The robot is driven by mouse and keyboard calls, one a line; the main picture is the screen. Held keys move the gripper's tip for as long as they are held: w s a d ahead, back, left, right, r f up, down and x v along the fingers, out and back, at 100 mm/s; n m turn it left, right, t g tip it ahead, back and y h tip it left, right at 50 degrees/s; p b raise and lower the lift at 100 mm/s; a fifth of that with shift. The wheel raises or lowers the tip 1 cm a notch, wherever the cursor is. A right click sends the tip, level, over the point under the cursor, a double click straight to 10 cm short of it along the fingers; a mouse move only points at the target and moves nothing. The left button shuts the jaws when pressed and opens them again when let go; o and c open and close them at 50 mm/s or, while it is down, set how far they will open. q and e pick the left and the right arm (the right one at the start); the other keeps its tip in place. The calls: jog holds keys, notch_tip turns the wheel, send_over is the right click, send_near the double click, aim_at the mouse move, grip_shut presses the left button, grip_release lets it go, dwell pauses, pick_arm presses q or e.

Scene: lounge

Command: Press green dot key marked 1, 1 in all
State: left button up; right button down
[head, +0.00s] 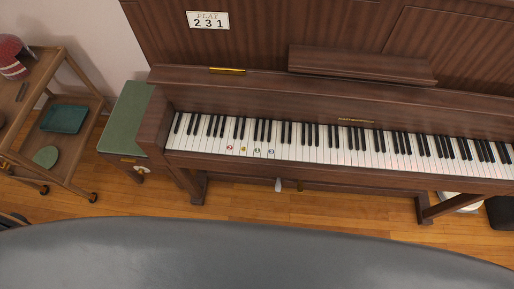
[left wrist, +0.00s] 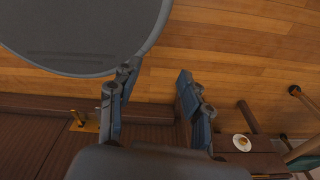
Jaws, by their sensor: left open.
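The piano keyboard (head: 330,146) runs across the head view. Several white keys near its left end carry small marked dots: a reddish one (head: 230,148), a yellow one (head: 243,149), and two to their right that look greenish (head: 257,151) and (head: 270,152). The numbers on them are too small to read. A sign above reads PLAY 2 3 1 (head: 208,20). My left gripper (left wrist: 157,76) shows only in the left wrist view. It is open with nothing between its fingers, over wooden floor and a brown wooden surface. My right gripper is in neither view.
A green-topped bench (head: 127,118) stands at the piano's left end. A wooden trolley (head: 75,150) with a dark green item (head: 64,119) stands further left. A strip of wooden floor (head: 330,212) lies clear before the piano.

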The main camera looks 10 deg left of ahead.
pick_arm(q)
grip_shut()
dwell(1.1)
